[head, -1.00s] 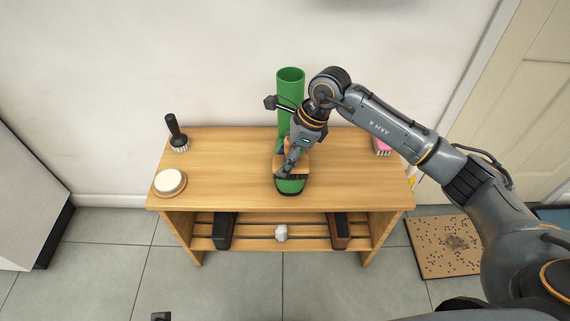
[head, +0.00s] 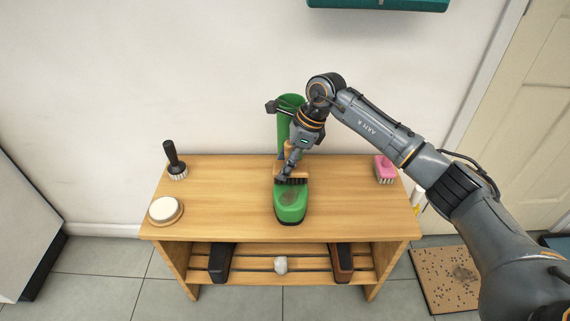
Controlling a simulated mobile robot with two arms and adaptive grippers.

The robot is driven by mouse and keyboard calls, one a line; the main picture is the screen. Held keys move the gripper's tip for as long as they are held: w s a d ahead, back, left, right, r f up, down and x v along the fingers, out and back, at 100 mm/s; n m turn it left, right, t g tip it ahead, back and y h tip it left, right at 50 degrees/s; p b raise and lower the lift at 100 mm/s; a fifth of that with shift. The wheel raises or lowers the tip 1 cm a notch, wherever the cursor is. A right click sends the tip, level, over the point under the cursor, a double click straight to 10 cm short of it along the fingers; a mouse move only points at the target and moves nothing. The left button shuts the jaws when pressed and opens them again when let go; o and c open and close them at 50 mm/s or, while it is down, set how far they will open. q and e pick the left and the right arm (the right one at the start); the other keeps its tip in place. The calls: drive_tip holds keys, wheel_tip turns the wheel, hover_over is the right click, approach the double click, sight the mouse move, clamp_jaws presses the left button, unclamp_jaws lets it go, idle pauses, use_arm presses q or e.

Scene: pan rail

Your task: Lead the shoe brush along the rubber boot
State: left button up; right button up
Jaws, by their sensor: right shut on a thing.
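The green rubber boot (head: 290,205) stands upright on the wooden bench, its toe toward me and its shaft at the back. A dull brown patch shows on top of its foot. My right gripper (head: 287,176) is shut on the shoe brush (head: 297,177), a wooden block with dark bristles facing down. The brush is over the boot's instep, where the shaft meets the foot, and looks to be at its surface. My gripper and arm hide part of the brush and shaft. My left gripper is not in view.
On the bench (head: 230,222) are a black-handled brush (head: 175,160) and a round white-topped item (head: 165,209) at left, and a pink brush (head: 384,169) at right. Dark shoes (head: 220,262) stand on the shelf below. A teal shelf (head: 378,4) hangs above.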

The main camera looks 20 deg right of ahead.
drive_tip(key=shift+f, duration=0.8)
drive_tip(key=shift+f, duration=0.25)
drive_tip(key=shift+s+a, duration=0.2)
drive_tip(key=shift+s, duration=0.6)
drive_tip(key=shift+s+a, duration=0.2)
drive_tip(key=shift+s, duration=0.6)
drive_tip(key=s+a+r, duration=0.1)
drive_tip(key=s+r, duration=0.1)
drive_tip(key=s, duration=0.4)
drive_tip(key=shift+a, duration=0.4)
drive_tip(key=shift+r, duration=0.1)
